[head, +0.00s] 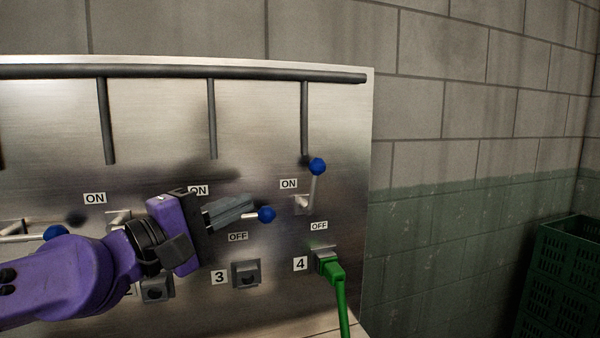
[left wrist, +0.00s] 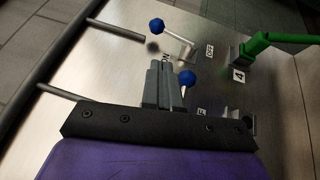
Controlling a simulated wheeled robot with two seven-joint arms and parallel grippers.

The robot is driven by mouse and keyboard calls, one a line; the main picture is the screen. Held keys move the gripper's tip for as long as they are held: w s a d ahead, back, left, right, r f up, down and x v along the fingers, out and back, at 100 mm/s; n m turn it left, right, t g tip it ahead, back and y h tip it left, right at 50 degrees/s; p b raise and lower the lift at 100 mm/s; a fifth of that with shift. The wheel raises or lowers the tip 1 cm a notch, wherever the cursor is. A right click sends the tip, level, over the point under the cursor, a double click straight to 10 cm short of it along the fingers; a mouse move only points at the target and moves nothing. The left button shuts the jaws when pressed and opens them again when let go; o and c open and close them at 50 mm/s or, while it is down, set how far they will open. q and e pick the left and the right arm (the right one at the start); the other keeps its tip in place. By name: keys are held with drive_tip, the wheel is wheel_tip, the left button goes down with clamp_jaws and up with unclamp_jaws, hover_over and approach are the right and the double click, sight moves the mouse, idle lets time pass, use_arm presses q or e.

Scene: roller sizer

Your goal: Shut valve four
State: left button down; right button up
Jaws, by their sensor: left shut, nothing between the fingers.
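Valve four's lever (head: 314,185) has a blue knob and points up beside its ON label (head: 289,184), above its OFF label (head: 319,226) and the number 4 (head: 300,264). It also shows in the left wrist view (left wrist: 174,37). Valve three's blue knob (head: 266,214) sticks out to the right, just beyond my fingertips, and shows in the left wrist view (left wrist: 187,77). My left gripper (head: 250,206) is shut and empty, in front of valve three and left of valve four's lever. It hides valve three's body. My right gripper is not in view.
A green hose (head: 341,300) plugs into the outlet under valve four. The outlet (head: 246,274) under valve three is bare. Dark pipes (head: 200,73) run along the panel's top. Green crates (head: 560,280) stand at the far right. Space right of the panel is clear.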

use_arm(q)
drive_tip(key=s, duration=0.2)
drive_tip(key=p, duration=0.4)
approach(312, 169)
drive_tip(key=x, duration=0.6)
drive_tip(key=shift+w+d, duration=0.35)
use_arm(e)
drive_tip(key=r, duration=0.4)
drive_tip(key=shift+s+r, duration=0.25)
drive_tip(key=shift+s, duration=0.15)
